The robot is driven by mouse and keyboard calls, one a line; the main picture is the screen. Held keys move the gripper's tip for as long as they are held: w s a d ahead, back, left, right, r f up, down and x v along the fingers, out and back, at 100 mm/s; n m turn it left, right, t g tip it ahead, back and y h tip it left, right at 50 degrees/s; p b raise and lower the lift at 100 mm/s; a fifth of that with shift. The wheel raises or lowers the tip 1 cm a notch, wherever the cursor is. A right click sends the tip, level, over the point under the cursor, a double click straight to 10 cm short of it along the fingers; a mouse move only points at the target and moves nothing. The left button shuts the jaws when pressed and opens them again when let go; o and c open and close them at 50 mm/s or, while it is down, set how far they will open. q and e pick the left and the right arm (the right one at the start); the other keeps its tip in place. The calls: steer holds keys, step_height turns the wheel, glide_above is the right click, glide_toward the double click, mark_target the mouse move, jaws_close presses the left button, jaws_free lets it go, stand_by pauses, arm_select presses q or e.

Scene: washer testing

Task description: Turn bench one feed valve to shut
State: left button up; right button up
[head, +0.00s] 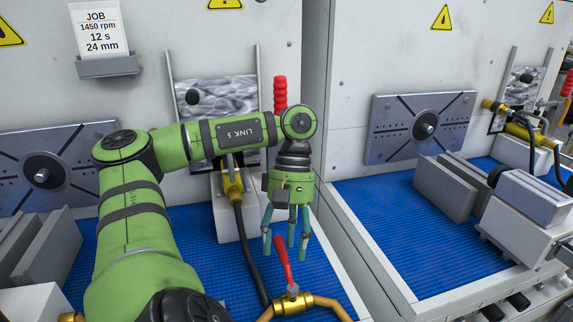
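A brass valve (292,304) with a red lever (284,264) sits at the bottom middle of the head view, on a brass pipe in front of the left bench. The lever stands up from the valve, tilted slightly to the left. My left gripper (285,252) hangs above the valve with its fingers pointing down and spread apart. The lever's upper end shows between the fingers in the picture. I cannot tell whether they touch it or are at its depth. The gripper holds nothing that I can see. My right gripper is out of view.
A job card (101,32) reads 1450 rpm, 12 s, 24 mm. A red ribbed handle (280,92) stands behind my arm. A yellow nozzle with a black hose (233,184) is beside the gripper. The right bench has a slotted plate (393,109), grey blocks (445,188) and bare blue mat (385,218).

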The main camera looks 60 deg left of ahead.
mark_target(284, 253)
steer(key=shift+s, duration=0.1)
arm_select(q)
steer(key=shift+r, duration=0.1)
step_height(284, 253, up, 5)
steer(key=shift+f, duration=0.2)
steer(key=shift+s+a+r, duration=0.1)
steer(key=shift+r, duration=2.55)
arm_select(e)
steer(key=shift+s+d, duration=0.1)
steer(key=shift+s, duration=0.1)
